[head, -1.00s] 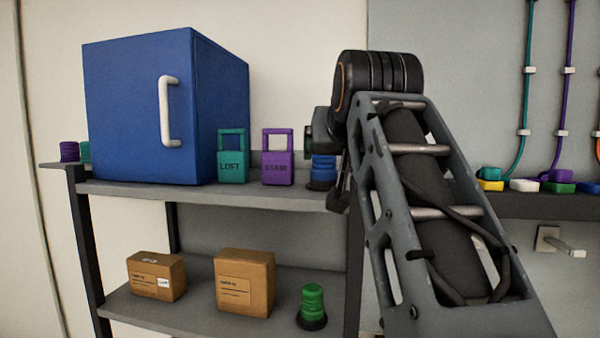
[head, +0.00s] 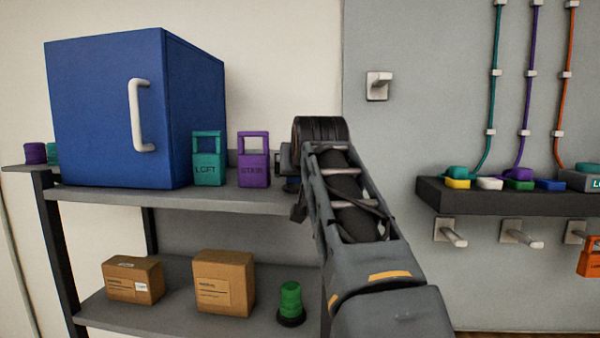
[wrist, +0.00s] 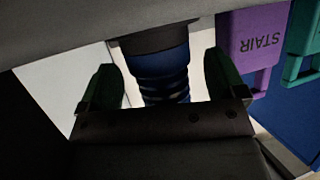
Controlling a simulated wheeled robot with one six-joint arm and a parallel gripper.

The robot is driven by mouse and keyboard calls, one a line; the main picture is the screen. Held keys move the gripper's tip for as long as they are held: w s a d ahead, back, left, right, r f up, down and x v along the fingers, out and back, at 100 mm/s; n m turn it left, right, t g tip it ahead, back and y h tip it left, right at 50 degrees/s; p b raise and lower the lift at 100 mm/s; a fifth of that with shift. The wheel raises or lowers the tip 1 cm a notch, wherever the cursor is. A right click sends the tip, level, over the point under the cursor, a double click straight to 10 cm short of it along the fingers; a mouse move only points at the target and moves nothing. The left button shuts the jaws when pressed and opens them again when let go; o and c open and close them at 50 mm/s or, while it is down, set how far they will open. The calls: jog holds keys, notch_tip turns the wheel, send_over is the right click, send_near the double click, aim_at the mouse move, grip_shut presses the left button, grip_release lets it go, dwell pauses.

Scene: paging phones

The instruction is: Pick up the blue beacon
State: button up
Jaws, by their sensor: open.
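The blue beacon (wrist: 160,72), with a ribbed blue body and a dark base, shows between the two fingers of my gripper (wrist: 163,84) in the wrist view. The fingers are open, one on each side of it, with gaps visible; I see no contact. The wrist picture shows the scene upside down.
A teal LOFT tag (head: 208,160) and a blue cabinet (head: 110,115) stand left of the purple tag. Below are two cardboard boxes (head: 224,284) and a green beacon (head: 290,302). A dark ledge (head: 440,196) with coloured blocks is on the right wall.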

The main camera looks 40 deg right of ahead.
jog(key=c, duration=1.2)
jog(key=shift+c, duration=0.4)
jog(key=shift+r, duration=0.2)
